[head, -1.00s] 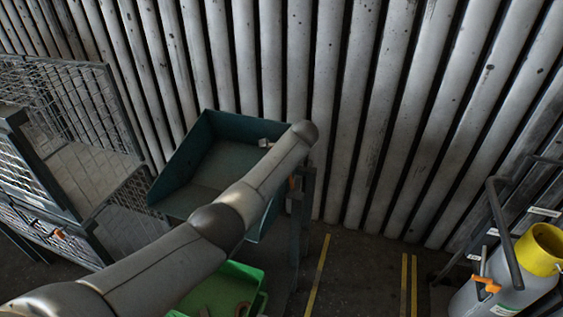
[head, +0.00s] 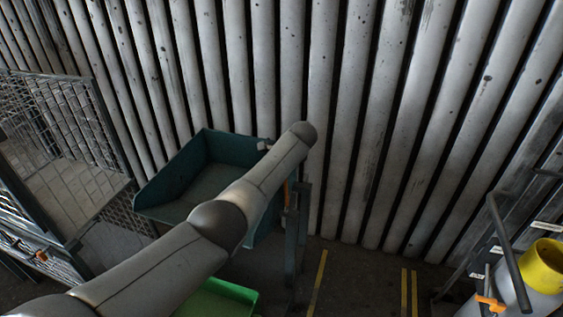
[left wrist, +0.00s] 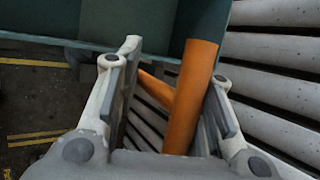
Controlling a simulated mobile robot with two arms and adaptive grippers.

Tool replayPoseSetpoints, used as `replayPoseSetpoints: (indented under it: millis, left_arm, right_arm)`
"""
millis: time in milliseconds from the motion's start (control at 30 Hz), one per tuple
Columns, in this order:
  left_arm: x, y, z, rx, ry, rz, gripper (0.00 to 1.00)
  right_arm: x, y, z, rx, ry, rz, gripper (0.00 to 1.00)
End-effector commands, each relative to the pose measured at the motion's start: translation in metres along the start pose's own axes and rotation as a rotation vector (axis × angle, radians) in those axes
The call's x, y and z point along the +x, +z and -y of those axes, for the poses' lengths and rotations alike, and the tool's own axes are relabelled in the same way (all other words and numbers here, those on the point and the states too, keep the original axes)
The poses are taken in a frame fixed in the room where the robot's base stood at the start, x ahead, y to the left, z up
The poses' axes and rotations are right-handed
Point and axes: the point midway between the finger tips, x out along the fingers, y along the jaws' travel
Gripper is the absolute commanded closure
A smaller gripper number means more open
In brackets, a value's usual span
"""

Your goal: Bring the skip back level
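The teal skip (head: 205,185) stands against the ribbed wall in the head view, its open inside facing me; I cannot tell its exact tilt. Part of it spans the top of the left wrist view (left wrist: 130,22). My left arm crosses in front of it and hides its right part and the gripper in the head view. In the left wrist view my left gripper (left wrist: 175,63) is open, with an orange handle (left wrist: 193,85) between its fingers. The handle is close to the right finger, with a clear gap to the left one. My right gripper is out of view.
A wire mesh cage (head: 65,150) stands at the left. A green bin (head: 222,298) is on the floor below my arm. A dark post (head: 295,230) stands right of the skip. A drum with a yellow top (head: 545,265) stands at the right. The floor between is clear, with yellow lines.

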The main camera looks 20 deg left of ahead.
Motion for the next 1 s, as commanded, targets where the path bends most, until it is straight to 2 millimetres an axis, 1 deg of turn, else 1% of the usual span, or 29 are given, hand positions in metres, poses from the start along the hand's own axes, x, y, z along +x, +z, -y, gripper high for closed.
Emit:
replayPoseSetpoints:
  millis: [33,367,533,767,1000]
  left_arm:
    - [-0.005,0.004,0.011,-0.005,-0.027,0.002,0.66]
    - [-0.006,0.003,0.011,-0.004,-0.026,0.0,0.66]
    - [-0.015,0.002,0.011,-0.004,-0.027,-0.001,0.66]
    - [-0.036,0.001,0.008,-0.002,-0.023,-0.002,0.66]
    - [-0.068,0.001,0.005,-0.002,-0.017,-0.002,0.66]
  right_arm:
    - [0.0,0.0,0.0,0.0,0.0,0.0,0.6]
    - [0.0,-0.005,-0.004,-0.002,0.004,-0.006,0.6]
    - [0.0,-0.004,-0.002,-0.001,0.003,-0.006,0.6]
    - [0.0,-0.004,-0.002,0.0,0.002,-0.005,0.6]
    - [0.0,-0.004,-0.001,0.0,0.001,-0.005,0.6]
